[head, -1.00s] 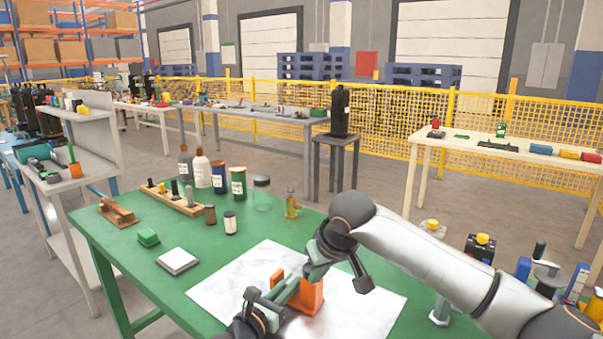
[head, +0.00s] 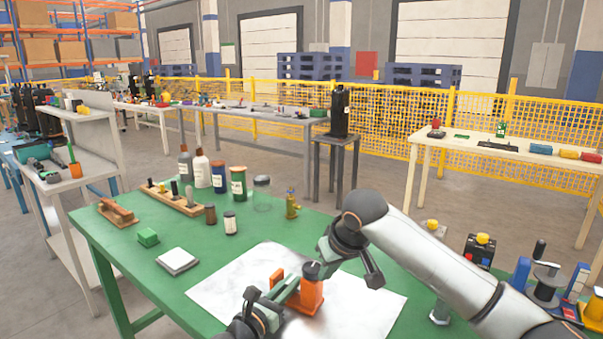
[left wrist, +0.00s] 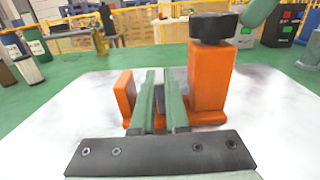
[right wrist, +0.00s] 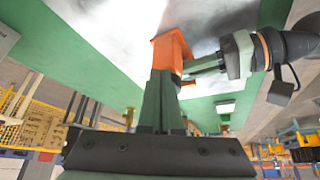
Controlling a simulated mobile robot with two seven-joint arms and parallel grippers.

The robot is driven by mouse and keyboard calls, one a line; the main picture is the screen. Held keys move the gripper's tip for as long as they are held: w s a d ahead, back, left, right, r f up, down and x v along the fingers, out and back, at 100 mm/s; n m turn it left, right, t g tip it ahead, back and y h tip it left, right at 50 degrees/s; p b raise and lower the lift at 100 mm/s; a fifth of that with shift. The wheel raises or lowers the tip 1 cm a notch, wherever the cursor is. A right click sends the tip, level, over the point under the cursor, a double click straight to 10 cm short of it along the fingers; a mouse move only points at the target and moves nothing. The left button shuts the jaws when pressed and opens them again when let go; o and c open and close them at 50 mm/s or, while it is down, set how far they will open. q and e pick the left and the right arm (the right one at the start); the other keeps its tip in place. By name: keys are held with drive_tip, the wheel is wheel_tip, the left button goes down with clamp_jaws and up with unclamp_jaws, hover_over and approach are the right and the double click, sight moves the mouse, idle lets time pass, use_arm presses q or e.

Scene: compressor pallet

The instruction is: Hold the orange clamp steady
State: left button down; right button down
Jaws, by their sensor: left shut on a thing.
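The orange clamp (head: 312,294) stands on a white sheet (head: 225,297) on the green table. It has a tall post with a black knob (head: 312,270) on top and a shorter orange post to its left. My left gripper (left wrist: 159,100) is shut on the clamp, its fingers low between the two posts; the part between the fingertips is mostly hidden. My right gripper (head: 322,258) is close above and beside the knob. In the right wrist view its fingers (right wrist: 163,85) point at the clamp's orange post (right wrist: 172,48) and sit close together; whether they touch the knob is hidden.
Bottles and jars (head: 237,184), a wooden block rack (head: 175,201), a green block (head: 148,237) and a grey-white pad (head: 178,261) stand at the table's back and left. A small brass fitting (head: 291,204) stands behind the sheet. Other parts stand at right.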

drive_tip(key=shift+s+d+r, duration=0.1)
drive_tip(key=shift+d, duration=0.05)
wheel_tip(320, 180, up, 6)
drive_tip(key=shift+s, duration=0.2)
idle(0.7)
wheel_tip(320, 180, down, 6)
drive_tip(key=s+a, duration=0.1)
drive_tip(key=a, duration=0.1)
drive_tip(key=shift+a, duration=0.3)
idle(0.5)
drive_tip(key=shift+w, duration=0.35)
idle(0.6)
drive_tip(key=shift+d, duration=0.25)
drive_tip(key=shift+w+d, duration=0.1)
drive_tip(key=shift+d, duration=0.25)
